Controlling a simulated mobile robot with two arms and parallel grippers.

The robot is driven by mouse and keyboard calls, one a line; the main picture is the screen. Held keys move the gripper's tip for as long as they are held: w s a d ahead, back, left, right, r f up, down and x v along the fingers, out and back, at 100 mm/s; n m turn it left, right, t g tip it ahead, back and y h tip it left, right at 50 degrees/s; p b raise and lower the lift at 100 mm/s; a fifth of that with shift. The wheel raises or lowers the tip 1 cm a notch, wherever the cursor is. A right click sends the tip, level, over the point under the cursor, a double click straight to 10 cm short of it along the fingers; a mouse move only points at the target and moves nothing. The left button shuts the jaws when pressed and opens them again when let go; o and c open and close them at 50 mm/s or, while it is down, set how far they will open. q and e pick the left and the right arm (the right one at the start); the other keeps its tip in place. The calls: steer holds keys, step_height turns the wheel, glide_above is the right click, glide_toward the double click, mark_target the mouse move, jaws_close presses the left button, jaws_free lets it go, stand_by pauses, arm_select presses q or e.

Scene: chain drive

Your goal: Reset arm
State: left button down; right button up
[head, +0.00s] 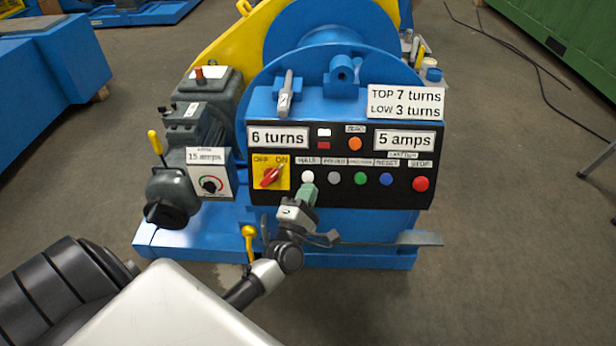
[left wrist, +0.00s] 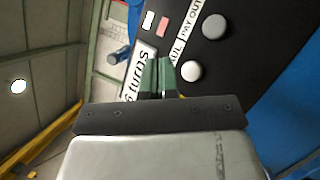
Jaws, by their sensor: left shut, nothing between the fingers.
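My left gripper (head: 308,194) comes up from below in front of the black control panel (head: 420,193) of a blue winch. Its green fingertips are shut and empty, just below the white button (head: 307,176) labelled HAUL. In the left wrist view the closed fingertips (left wrist: 158,76) are beside that white button (left wrist: 190,70); I cannot tell whether they touch the panel. To the right are a grey button (head: 334,178), a green one (head: 360,178), a blue one (head: 386,179) and a red one (head: 421,184). My right gripper is not in view.
A red switch on a yellow OFF/ON plate (head: 270,171) is left of the buttons. Signs read 6 turns (head: 278,138) and 5 amps (head: 404,140). A grey lever (head: 285,92) stands on top. A flat grey bar (head: 400,240) juts out below.

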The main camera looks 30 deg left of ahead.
arm_select(q)
steer(key=s+d+f+m+g+h+p, duration=0.3)
steer(key=s+f+m+g, duration=0.35)
steer(key=f, duration=0.55)
steer(key=s+d+f+m+g+h+p, duration=0.3)
steer(key=s+f+m, duration=0.6)
steer(key=f, duration=0.4)
steer(key=s+f+m+g+p, duration=0.1)
steer(key=s+f+m+g, duration=0.2)
steer(key=s, duration=0.6)
steer(key=s+d+f+m+g+p, duration=0.1)
steer(key=s+f+m+g, duration=0.2)
steer(key=s, duration=0.6)
steer(key=s+f+m+g+p, duration=0.1)
steer(key=s+f+m+g, duration=0.3)
steer(key=s, duration=0.5)
steer(key=shift+s+d+f+m+y, duration=0.25)
steer(key=shift+s+f+m+y, duration=0.15)
steer(key=shift+m, duration=0.75)
steer(key=shift+w, duration=0.1)
